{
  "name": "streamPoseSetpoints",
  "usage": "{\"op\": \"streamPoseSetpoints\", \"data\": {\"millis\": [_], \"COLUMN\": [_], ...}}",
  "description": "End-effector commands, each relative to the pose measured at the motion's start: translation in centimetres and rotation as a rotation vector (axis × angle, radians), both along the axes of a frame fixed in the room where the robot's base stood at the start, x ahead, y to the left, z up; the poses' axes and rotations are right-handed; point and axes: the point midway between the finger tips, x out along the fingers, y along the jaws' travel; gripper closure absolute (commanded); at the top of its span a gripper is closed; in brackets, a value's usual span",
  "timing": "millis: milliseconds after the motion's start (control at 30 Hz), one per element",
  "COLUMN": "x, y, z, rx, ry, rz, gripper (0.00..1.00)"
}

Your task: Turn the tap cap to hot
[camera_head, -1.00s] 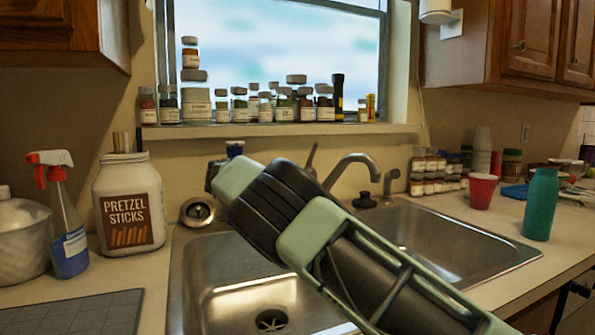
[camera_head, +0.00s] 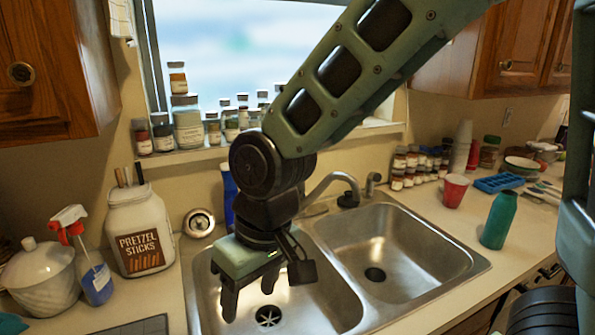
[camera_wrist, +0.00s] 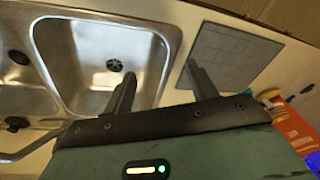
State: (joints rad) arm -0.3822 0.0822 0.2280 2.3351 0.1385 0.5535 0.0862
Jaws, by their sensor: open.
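The tap spout (camera_head: 325,185) curves up behind the double sink, its left part hidden by my arm. In the wrist view my gripper (camera_wrist: 160,75) is also open, apart from the cap. The cap's hot or cold marking cannot be read.
The pretzel jar (camera_head: 137,236), spray bottle (camera_head: 95,275) and white lidded pot (camera_head: 38,277) stand left of the sink. A blue bottle (camera_head: 229,198) is close behind my arm. A red cup (camera_head: 454,190) and teal bottle (camera_head: 499,220) stand right. The right basin (camera_head: 395,240) is empty.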

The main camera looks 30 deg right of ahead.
Motion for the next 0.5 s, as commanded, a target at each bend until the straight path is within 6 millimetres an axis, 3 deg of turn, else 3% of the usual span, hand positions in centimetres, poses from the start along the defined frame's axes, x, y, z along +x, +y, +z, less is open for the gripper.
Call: {"op": "streamPoseSetpoints", "data": {"millis": [167, 267, 367, 467, 500], "x": [3.2, 7.2, 12.7, 19.8, 22.8], "y": [1.5, 1.7, 0.8, -2.5, -4.6], "z": [0.4, 0.1, -0.4, -1.4, -2.0], "rx": [0.121, 0.178, 0.217, 0.218, 0.201], "ry": [-0.128, -0.227, -0.354, -0.52, -0.593], "rz": [-0.025, -0.09, -0.198, -0.355, -0.43], "gripper": [0.43, 0.43, 0.43, 0.43, 0.43]}}
